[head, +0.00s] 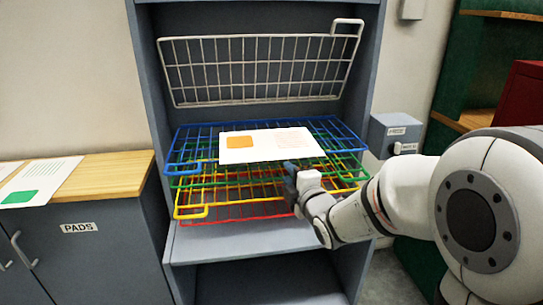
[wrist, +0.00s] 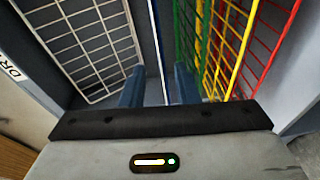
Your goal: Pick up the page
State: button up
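A white page (head: 265,155) with an orange square and faint text lies flat on the blue wire rack (head: 182,147), the top one of a stack of coloured racks. My gripper (head: 291,172) is at the front of the stack, close to the page's front edge. In the wrist view my gripper (wrist: 159,68) has its two blue fingers apart. A thin pale and blue edge runs between them; I cannot tell how much of it is page and how much is rack.
Green, yellow and red racks (head: 245,219) lie below the blue one. A white wire rack (head: 250,88) is tilted up above. Cabinet walls stand on both sides. A wooden-topped cabinet (head: 105,180) at left holds another page (head: 45,180) with a green square.

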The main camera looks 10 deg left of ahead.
jog(key=w+a+n, duration=0.1)
jog(key=w+a, duration=0.3)
jog(key=w, duration=0.3)
jog(key=shift+a+y, duration=0.35)
jog(key=shift+y, duration=0.05)
jog(key=shift+f, duration=0.1)
grip_shut()
